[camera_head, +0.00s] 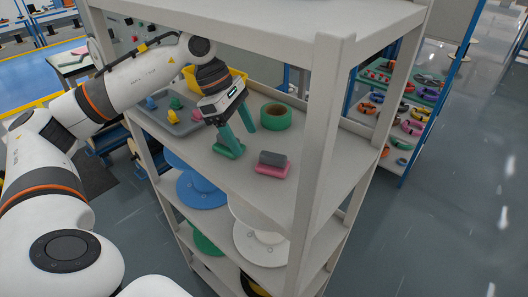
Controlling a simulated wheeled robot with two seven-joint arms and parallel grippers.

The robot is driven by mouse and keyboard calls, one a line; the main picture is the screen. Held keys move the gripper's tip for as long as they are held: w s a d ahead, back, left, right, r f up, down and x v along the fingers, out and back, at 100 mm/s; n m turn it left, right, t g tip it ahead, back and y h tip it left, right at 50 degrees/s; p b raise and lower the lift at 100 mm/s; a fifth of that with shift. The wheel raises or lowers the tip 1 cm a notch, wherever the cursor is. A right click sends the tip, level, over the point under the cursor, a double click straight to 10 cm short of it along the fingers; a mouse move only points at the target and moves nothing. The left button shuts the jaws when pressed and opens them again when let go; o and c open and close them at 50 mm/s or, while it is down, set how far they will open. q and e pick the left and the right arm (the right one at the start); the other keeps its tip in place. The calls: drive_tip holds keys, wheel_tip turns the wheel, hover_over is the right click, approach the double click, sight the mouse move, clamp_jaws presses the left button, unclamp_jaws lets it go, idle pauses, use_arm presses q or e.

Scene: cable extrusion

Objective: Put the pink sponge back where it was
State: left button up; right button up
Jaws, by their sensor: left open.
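The pink sponge (271,171) lies on the upper shelf board (300,150) near its front edge. A dark grey block (272,158) sits on top of it and covers much of its upper side. My left gripper (241,141) is over the shelf, to the left of and behind the pink sponge, apart from it. Its teal fingers are spread and point down. A green flat piece (229,150) is at the tip of the nearer finger; I cannot tell whether they touch. My right gripper is not in view.
A grey tray (190,129) with several coloured cones is at left, with a yellow bin (237,73) behind. A shelf post (318,150) stands right of the sponge. Blue (202,192) and white (257,244) spools are below.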

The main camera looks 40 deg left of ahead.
use_arm(q)
drive_tip(key=a, duration=0.2)
drive_tip(key=s+a+b, duration=0.1)
drive_tip(key=a, duration=0.1)
drive_tip(key=s+a+b, duration=0.1)
drive_tip(key=a, duration=0.1)
drive_tip(key=shift+a+f, duration=0.1)
drive_tip(key=shift+a, duration=0.05)
drive_tip(key=shift+s+a, duration=0.2)
drive_tip(key=shift+a, duration=0.2)
